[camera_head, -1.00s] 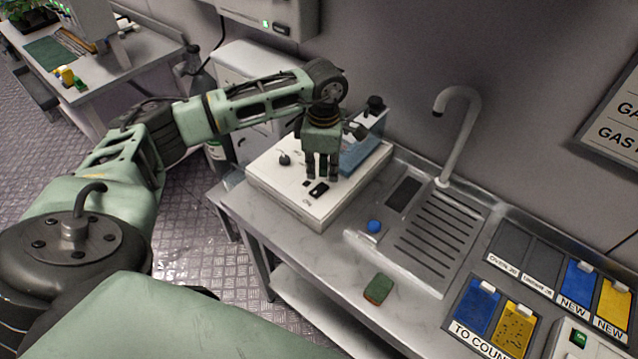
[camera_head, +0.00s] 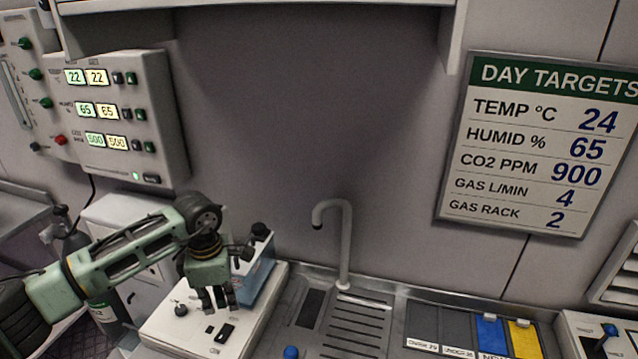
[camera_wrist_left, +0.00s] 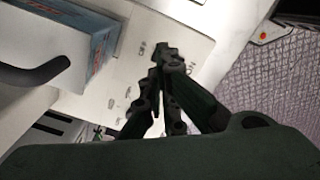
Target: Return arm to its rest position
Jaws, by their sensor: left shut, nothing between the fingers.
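My left gripper (camera_head: 218,300) hangs fingers-down over the white bench device (camera_head: 180,318), near the small black parts on its top. In the left wrist view the left gripper (camera_wrist_left: 163,55) is shut, its fingertips together with nothing between them, above the white panel with small printed labels (camera_wrist_left: 195,45). Whether the fingertips touch the panel, I cannot tell. My left arm reaches in from the left, bent at the wrist. My right gripper is not in any view.
A blue block (camera_head: 256,272) stands on the device beside my gripper. Right of it are a sink with a grey tap (camera_head: 345,245), a blue knob (camera_head: 291,352) and blue and yellow cards (camera_head: 490,335). A control box (camera_head: 125,115) and a targets sign (camera_head: 545,145) hang on the wall.

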